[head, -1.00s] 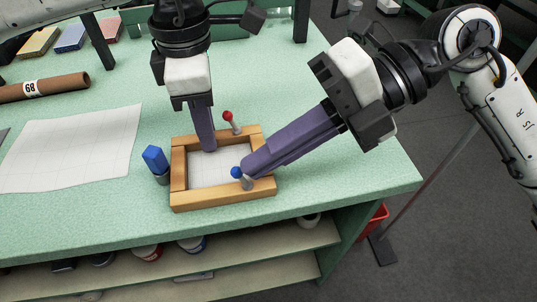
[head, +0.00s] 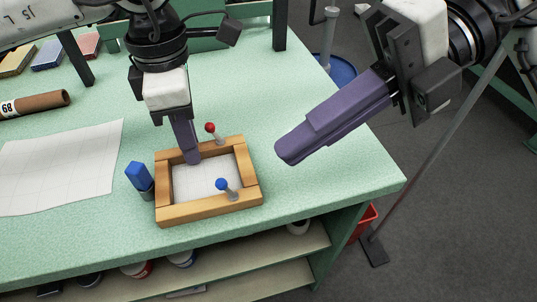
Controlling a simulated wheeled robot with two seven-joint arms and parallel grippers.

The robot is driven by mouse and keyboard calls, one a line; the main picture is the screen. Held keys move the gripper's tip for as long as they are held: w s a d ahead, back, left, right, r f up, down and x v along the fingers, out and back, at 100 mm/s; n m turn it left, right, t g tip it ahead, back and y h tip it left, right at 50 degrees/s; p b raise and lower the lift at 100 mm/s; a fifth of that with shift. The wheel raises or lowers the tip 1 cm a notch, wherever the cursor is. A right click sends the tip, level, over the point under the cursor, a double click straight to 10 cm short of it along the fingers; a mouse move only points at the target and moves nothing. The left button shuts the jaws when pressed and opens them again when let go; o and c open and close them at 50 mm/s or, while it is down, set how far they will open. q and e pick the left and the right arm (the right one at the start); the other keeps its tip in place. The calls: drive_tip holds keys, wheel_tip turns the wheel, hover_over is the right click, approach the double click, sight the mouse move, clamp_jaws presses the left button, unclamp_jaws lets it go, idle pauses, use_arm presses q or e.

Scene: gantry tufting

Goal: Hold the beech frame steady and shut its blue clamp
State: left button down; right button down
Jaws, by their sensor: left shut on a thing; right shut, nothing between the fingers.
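The beech frame (head: 195,214) lies flat near the table's front edge, with pale gridded cloth (head: 200,180) inside it. The blue clamp (head: 222,184) is at the front rail's right part; its blue-knobbed lever leans inward over the cloth. I cannot tell whether it is fully shut. A red-knobbed clamp (head: 210,128) stands on the back rail, tilted up. My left gripper (head: 193,160) is shut on the back rail, left of the red clamp; its fingers hide part of the rail. My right gripper (head: 287,156) is shut and empty, to the right of the frame, apart from it.
A blue-topped object (head: 139,176) stands close to the frame's left side. A white gridded sheet (head: 60,168) and a brown roll (head: 38,103) lie further left. Green tabletop (head: 310,190) is clear right of the frame. A shelf (head: 270,255) with several items is below.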

drive_tip(key=v, duration=0.3)
drive_tip(key=r+v, duration=0.1)
drive_tip(key=v, duration=0.1)
drive_tip(key=shift+a, duration=0.1)
use_arm(q)
drive_tip(key=c, duration=1.6)
unclamp_jaws()
drive_tip(key=shift+o, duration=0.2)
drive_tip(key=shift+r, duration=0.15)
